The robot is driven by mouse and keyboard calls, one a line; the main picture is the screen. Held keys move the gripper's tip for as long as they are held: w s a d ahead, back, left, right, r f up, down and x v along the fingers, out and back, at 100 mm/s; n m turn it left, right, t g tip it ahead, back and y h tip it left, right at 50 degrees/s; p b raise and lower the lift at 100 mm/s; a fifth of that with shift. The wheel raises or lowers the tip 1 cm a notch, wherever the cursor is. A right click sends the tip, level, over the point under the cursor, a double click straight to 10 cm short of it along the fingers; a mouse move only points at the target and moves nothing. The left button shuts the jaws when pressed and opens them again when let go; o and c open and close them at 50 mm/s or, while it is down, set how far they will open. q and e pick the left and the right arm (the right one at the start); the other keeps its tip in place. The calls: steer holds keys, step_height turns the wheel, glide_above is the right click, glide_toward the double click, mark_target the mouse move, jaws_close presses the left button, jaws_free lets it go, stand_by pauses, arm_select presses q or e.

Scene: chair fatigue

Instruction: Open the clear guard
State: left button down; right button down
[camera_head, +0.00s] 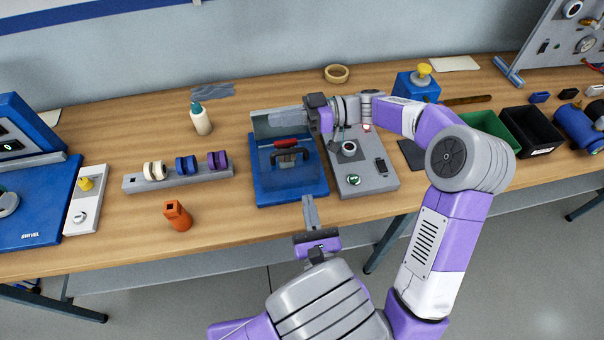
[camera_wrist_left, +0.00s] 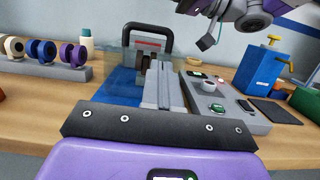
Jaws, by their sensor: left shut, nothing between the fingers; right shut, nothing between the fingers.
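A blue fixture (camera_head: 262,195) stands mid-table with a black arched handle (camera_head: 290,155) and a red bar on it. The handle also shows in the left wrist view (camera_wrist_left: 148,27).
A grey control panel (camera_head: 372,183) with a knob and buttons adjoins the fixture on the right. A grey rack (camera_head: 200,178) with coloured rings, an orange block (camera_head: 177,216) and a white bottle (camera_head: 200,120) stand left. A blue box (camera_head: 417,88) and bins (camera_head: 530,132) are right.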

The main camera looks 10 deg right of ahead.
mark_target(298, 151)
arm_select(q)
steer(key=w+r, duration=0.2)
steer(key=w, duration=0.7)
steer(key=shift+w, duration=0.3)
steer(key=shift+d, duration=0.1)
steer(key=shift+w+r, duration=0.15)
steer(key=shift+r, duration=0.35)
steer(key=shift+w+r, duration=0.15)
steer(key=shift+r, duration=0.35)
arm_select(e)
steer(key=c, duration=1.1)
jaws_free()
steer(key=shift+d, duration=0.1)
